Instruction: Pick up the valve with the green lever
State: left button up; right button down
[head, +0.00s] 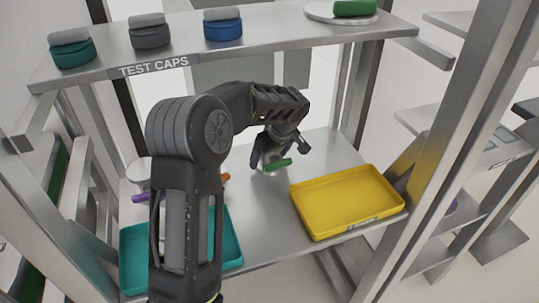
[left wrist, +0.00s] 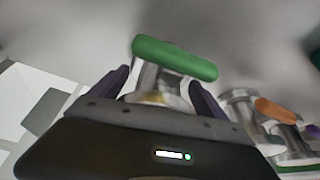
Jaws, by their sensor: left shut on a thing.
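The valve with the green lever (head: 278,165) is in the middle of the head view, toward the back of the metal shelf. In the left wrist view its green lever (left wrist: 175,57) lies across the top, with the silver body below it. My left gripper (head: 264,154) is shut on the valve's body, with one dark finger on each side (left wrist: 155,92). The fingers hide part of the body. I cannot tell whether the valve touches the shelf. My right gripper is not in view.
A yellow tray (head: 348,203) sits at the right and a teal tray (head: 232,240) at the left, partly behind my arm. Valves with an orange lever (head: 226,177) and a purple lever (head: 139,198) are near the teal tray. An upper shelf (head: 273,37) holds several caps.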

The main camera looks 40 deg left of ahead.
pick_arm(q)
jog(key=shift+w+r, duration=0.1)
jog(key=shift+r, duration=0.15)
notch_tip(320, 180, up, 6)
jog(key=shift+r+b, duration=0.25)
jog(key=shift+b, duration=0.25)
jog(key=shift+d, duration=0.3)
jog(key=s+d+b, duration=0.2)
jog(key=s+d, duration=0.1)
jog(key=d, duration=0.5)
jog(key=s+d+b, duration=0.2)
jog(key=s+d, duration=0.1)
jog(key=d, duration=0.5)
jog(key=shift+s+b, duration=0.3)
jog(key=shift+b, duration=0.05)
jog(key=shift+d+r, duration=0.1)
jog(key=shift+r, duration=0.1)
jog(key=shift+r+p, duration=2.1)
jog(key=shift+r, duration=0.8)
jog(key=shift+f, duration=0.1)
